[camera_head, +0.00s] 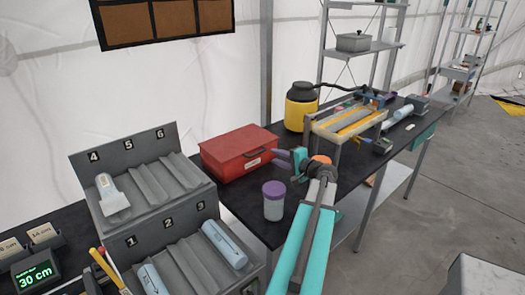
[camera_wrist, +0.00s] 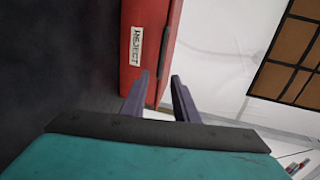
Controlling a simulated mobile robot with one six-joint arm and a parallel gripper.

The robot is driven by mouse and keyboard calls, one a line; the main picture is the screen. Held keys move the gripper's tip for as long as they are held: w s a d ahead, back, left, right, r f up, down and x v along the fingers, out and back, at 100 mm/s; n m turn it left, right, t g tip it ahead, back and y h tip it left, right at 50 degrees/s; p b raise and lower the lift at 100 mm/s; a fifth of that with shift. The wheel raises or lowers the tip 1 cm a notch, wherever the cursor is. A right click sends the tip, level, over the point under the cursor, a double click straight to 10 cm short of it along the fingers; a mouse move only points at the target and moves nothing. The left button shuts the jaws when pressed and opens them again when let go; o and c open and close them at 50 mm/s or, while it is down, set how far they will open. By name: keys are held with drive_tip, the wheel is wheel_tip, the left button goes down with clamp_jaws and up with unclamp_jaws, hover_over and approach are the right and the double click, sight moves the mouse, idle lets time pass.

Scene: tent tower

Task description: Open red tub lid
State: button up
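The red tub (camera_head: 238,150) stands on the black table in the middle of the head view, a box with its lid (camera_head: 240,142) down. A white label reading INJECT (camera_wrist: 137,46) is on its front in the wrist view, where the tub (camera_wrist: 152,25) fills the upper middle. My gripper (camera_head: 281,157) is just right of the tub's front right corner. In the wrist view its two purple fingers (camera_wrist: 158,98) are apart with nothing held between them. The left finger overlaps the tub's edge in view; I cannot tell whether it touches.
A purple-lidded jar (camera_head: 273,203) stands close in front of my gripper. A yellow container (camera_head: 301,108) with a black top and a yellow-grey rack (camera_head: 345,121) are behind and right. A grey slotted stand (camera_head: 140,185) with white cartridges is at left.

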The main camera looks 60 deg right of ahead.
sight(262, 151)
drive_tip(key=p+x, duration=0.3)
drive_tip(key=x, duration=0.5)
drive_tip(key=shift+w+d+r, duration=0.1)
drive_tip(key=shift+w+d, duration=0.05)
drive_tip(key=shift+x, duration=0.9)
drive_tip(key=shift+f, duration=0.2)
clamp_jaws()
